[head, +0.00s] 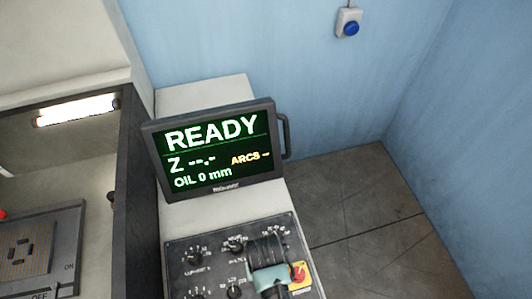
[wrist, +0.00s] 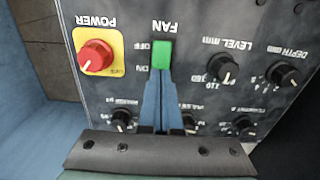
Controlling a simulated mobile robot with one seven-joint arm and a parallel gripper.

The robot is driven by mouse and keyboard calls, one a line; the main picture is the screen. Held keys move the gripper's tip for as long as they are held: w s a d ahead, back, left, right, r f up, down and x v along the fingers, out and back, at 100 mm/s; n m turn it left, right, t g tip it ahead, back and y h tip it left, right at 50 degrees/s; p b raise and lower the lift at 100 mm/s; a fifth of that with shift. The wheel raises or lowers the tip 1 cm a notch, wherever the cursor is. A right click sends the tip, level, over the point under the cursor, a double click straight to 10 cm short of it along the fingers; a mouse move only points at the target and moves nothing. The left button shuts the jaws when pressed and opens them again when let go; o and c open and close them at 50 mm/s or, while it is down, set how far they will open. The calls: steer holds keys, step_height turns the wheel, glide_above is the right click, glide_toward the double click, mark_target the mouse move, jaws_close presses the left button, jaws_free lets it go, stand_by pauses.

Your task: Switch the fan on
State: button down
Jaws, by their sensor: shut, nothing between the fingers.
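The fan switch (wrist: 162,54) is a green rocker or slider on the dark control panel (wrist: 205,20), under the upside-down label FAN in the wrist view. OFF and ON are printed beside it, OFF at its upper part and ON at its lower part in that view. I cannot tell which way it is set. My gripper (wrist: 163,78) is shut and empty, its blue fingertips at the ON end of the switch. They look very close to it; I cannot tell whether they touch. In the head view my wrist hides the switch.
A red POWER knob (wrist: 96,57) on a yellow plate sits beside the switch. Several black knobs, including the LEVEL knob (wrist: 222,67), surround the fingers. A monitor (head: 215,150) reading READY stands behind the panel. A blue button (head: 350,28) is on the wall.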

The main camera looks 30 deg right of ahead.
steer(key=shift+f, duration=0.3)
steer(key=shift+r, duration=0.1)
step_height(320, 180, up, 7)
steer(key=p, duration=0.7)
stand_by(0.7)
